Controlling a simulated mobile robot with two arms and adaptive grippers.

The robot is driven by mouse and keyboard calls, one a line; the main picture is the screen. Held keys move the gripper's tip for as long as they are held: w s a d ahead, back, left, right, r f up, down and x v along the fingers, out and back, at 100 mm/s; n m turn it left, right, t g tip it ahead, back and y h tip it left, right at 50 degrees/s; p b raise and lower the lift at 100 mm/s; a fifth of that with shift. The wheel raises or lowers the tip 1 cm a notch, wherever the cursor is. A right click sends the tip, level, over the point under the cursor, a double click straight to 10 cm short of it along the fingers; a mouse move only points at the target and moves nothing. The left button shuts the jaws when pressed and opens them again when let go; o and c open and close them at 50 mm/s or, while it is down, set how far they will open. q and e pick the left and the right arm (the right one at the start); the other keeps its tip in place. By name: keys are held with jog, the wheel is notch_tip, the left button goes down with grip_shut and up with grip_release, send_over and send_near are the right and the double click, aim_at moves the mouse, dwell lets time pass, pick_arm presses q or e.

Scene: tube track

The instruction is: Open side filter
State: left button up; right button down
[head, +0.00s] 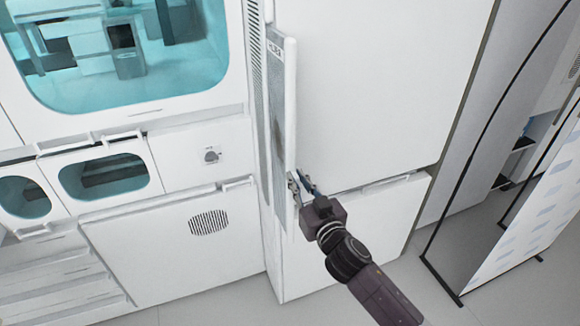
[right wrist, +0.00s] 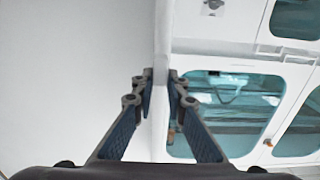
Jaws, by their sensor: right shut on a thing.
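The side filter (head: 289,100) is a tall, narrow white panel with a grey mesh strip on the side of the white machine. It stands out at an angle from the machine body, with a gap behind it at the top. My right gripper (head: 300,185) is at its lower front edge, with its fingers on both sides of that edge. In the right wrist view, the fingers (right wrist: 161,82) are shut on the thin white edge of the panel (right wrist: 161,45). My left gripper is not in view.
The white machine (head: 370,90) has a large flat side to the right of the filter. Its front has teal windows (head: 130,90), a small knob (head: 211,156) and a round vent (head: 208,222). A black-framed stand with a printed sheet (head: 530,215) is at the right. Grey floor is free between them.

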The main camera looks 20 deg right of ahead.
jog(key=shift+s, duration=1)
jog(key=c, duration=1.9)
grip_release()
jog(key=shift+c, duration=0.2)
jog(key=s, duration=1.2)
jog(key=shift+d, duration=0.2)
